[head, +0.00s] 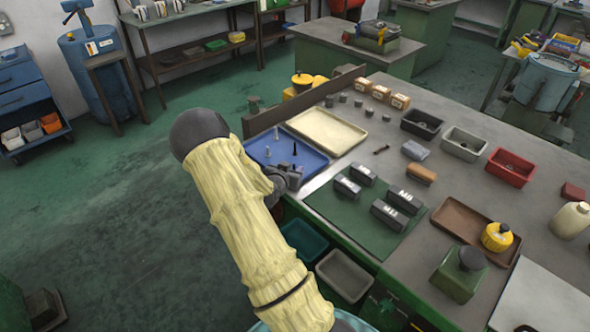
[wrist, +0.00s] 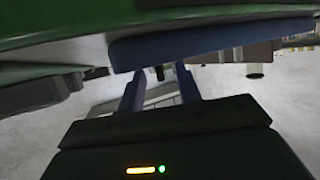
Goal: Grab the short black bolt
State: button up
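The blue tray (head: 314,160) lies at the left edge of the bench. Several small bolts stand upright in it: pale metal ones (head: 268,151) toward the left and a dark one (head: 295,148) toward the middle. I cannot tell lengths surely at this size. My gripper (head: 291,172) is at the tray's near side, low over it, and partly hides that corner. In the wrist view my fingers (wrist: 160,85) are apart. A small black piece (wrist: 160,73) shows between their tips; I cannot tell whether it is the short black bolt. The tray's blue edge (wrist: 210,38) runs across above.
A cream tray (head: 327,130) adjoins the blue one. A green mat (head: 350,223) with several grey blocks lies to the right. A dark bolt-like piece (head: 381,149) lies on the bench (head: 400,95). A raised board (head: 305,100) stands behind the trays.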

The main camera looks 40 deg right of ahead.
jog(key=shift+w, duration=0.1)
grip_shut()
jog(key=shift+r, duration=0.15)
notch_tip(320, 180, up, 10)
jog(key=b, duration=0.1)
dwell(0.5)
